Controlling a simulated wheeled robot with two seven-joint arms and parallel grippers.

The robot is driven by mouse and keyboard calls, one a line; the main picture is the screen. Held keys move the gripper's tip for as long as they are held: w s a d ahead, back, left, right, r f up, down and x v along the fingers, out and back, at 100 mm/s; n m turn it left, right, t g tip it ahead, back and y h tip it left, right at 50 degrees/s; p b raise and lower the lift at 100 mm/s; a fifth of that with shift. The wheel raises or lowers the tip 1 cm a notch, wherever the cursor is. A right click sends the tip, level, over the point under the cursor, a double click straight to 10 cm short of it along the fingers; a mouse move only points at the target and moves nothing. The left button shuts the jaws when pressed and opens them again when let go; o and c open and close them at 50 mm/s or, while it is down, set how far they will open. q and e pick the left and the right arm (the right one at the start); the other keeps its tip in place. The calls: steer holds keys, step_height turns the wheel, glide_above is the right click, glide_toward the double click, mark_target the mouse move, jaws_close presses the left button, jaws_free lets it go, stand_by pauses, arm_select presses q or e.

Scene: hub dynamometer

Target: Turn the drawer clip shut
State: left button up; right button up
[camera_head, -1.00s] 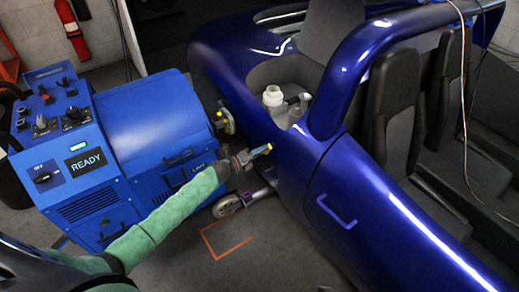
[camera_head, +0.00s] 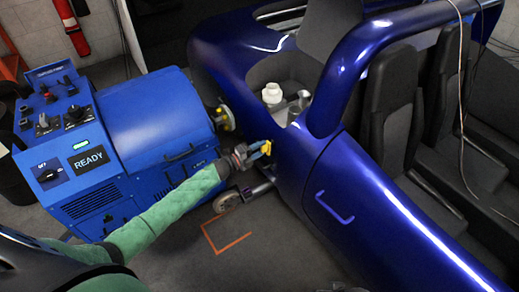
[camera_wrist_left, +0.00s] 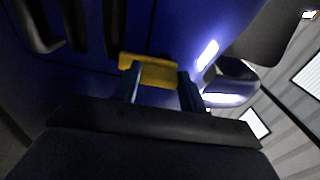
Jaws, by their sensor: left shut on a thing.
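My left gripper (camera_head: 262,149) reaches in from the left, into the space between the blue machine and the dark blue car. Its two blue fingers are shut on a yellow clip (camera_head: 267,147). In the left wrist view, the yellow clip (camera_wrist_left: 150,70) is a flat bar lying across the fingertips of the left gripper (camera_wrist_left: 161,88), with a dark blue panel behind it. I cannot tell from these views what the clip is fixed to. My right gripper is out of view.
The blue machine (camera_head: 165,115) with a READY display (camera_head: 90,159) stands at left. The car body (camera_head: 300,180) is close on the gripper's right. A yellow-marked hub (camera_head: 225,118) sits just above the gripper. The floor around the orange marking (camera_head: 228,246) is clear.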

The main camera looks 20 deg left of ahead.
arm_select(q)
steer(key=o, duration=1)
steer(key=shift+a, duration=0.1)
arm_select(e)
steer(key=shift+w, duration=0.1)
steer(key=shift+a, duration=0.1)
arm_select(q)
steer(key=b+v, duration=0.1)
steer(key=v, duration=0.6)
steer(key=shift+s+a, duration=0.2)
steer(key=shift+s, duration=0.1)
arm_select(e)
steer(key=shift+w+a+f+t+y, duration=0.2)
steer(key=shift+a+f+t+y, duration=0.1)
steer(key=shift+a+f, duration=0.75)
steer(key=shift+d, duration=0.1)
